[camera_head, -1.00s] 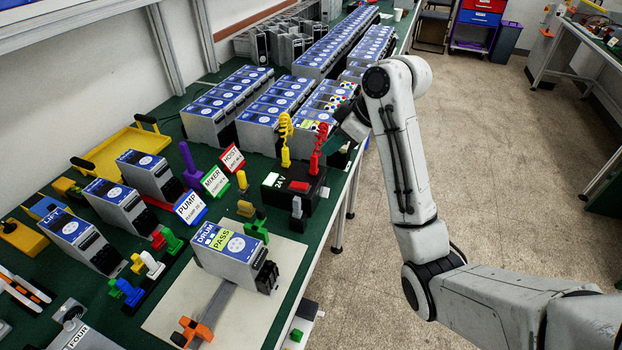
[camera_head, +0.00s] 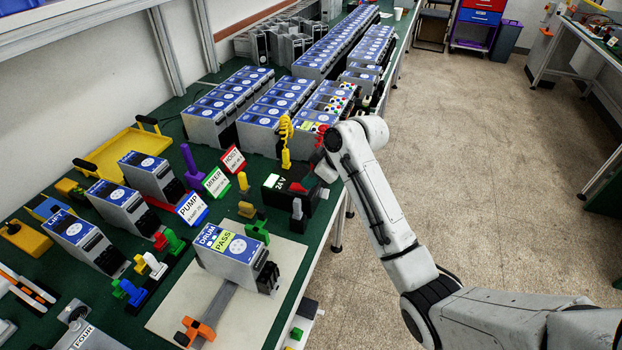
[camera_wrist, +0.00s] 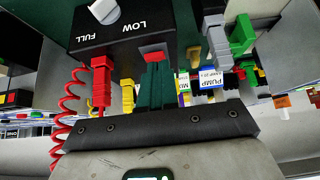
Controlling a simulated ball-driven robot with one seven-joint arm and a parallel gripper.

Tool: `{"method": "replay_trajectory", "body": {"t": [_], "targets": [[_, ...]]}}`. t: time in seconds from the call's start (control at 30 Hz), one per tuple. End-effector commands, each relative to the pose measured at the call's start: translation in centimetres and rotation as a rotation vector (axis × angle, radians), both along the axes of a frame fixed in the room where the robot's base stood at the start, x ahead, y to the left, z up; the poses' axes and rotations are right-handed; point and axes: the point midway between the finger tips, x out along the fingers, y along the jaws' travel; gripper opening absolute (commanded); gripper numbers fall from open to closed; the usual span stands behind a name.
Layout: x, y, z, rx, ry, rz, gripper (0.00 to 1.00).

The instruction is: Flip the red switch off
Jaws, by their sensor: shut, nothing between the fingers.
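In the wrist view the red switch (camera_wrist: 154,57) shows at the tips of my gripper (camera_wrist: 155,68). The dark green fingers are shut together with nothing between them. The tips look very close to the switch; I cannot tell whether they touch it. The box (camera_wrist: 160,38) also shows in the wrist view, with a pale knob (camera_wrist: 104,11) marked LOW and FULL.
A red plug (camera_wrist: 101,83) with a coiled cable and a yellow plug (camera_wrist: 128,95) stand left of my fingers in the wrist view. A grey lever (camera_head: 297,208) stands by the box. The DRUM unit (camera_head: 233,255) is in front, and floor is clear at right.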

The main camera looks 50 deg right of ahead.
Motion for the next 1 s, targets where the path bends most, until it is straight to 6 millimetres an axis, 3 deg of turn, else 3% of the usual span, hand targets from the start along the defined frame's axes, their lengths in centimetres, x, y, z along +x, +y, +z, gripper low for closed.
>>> {"method": "replay_trajectory", "body": {"t": [0.4,0.63,0.7,1.0], "targets": [[-0.1,0.0,-0.4,0.001,-0.002,-0.001,0.0],[-0.7,-0.1,-2.6,0.059,-0.147,-0.002,0.0],[-0.6,-0.1,-1.7,0.055,-0.147,0.003,0.0],[-0.6,-0.2,-1.3,0.055,-0.145,0.003,0.0]]}}
